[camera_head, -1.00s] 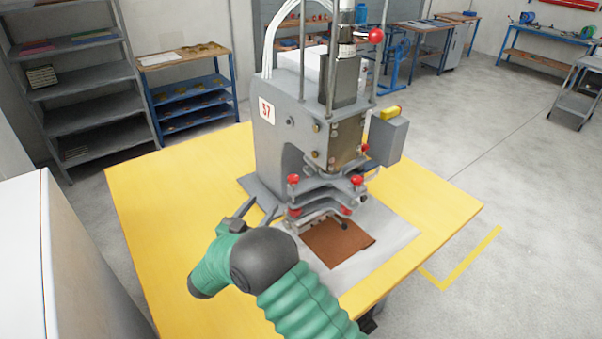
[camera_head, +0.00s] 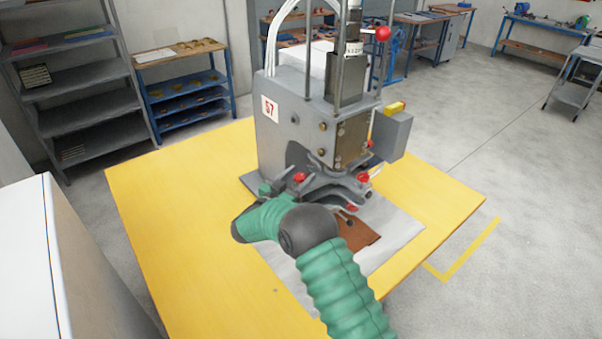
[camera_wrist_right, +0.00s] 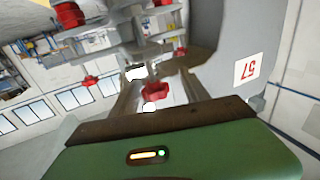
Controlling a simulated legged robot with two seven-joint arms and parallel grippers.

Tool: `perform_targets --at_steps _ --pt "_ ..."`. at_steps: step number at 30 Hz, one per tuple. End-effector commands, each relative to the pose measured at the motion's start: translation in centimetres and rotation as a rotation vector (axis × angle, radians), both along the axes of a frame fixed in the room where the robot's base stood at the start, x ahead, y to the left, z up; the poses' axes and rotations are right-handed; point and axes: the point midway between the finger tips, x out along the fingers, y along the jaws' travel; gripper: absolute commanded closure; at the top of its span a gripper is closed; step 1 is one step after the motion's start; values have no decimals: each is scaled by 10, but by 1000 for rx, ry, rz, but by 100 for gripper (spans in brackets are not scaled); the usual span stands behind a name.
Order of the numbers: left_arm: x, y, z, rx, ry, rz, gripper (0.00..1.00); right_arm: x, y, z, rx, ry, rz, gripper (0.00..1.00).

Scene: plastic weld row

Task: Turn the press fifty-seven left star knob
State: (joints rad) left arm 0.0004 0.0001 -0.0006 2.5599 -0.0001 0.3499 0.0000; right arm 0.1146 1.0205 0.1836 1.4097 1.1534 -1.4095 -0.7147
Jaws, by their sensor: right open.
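Press fifty-seven (camera_head: 288,125) is a grey machine with a red 57 on a white label. Its left star knob (camera_head: 299,178) is red and sits at the left end of the lower clamp. My right gripper (camera_head: 284,189) is right at this knob, with its fingers partly hidden by the wrist and the clamp. In the right wrist view, a red knob (camera_wrist_right: 155,90) shows between the two spread fingers of my right gripper (camera_wrist_right: 158,82); I cannot tell whether they touch it. A right red knob (camera_head: 362,177) sits across the clamp. My left gripper is out of view.
The press stands on a yellow table (camera_head: 180,190). A brown sheet (camera_head: 358,234) lies on the pale plate (camera_head: 398,235) under the clamp, partly hidden by my arm. A grey box (camera_head: 391,135) juts from the press's right side. The table's left part is clear.

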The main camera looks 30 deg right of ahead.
Motion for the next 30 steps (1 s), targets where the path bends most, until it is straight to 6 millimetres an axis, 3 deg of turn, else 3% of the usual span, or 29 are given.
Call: perform_targets --at_steps 3,11,23,30 --pt "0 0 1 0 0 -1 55 4 -13 -2 1 2 -2 46" --pt "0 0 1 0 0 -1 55 5 -11 -1 -1 3 0 46" --pt "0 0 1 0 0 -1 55 5 -10 0 -1 1 2 98" --pt "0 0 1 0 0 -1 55 6 -10 0 -2 0 3 100"
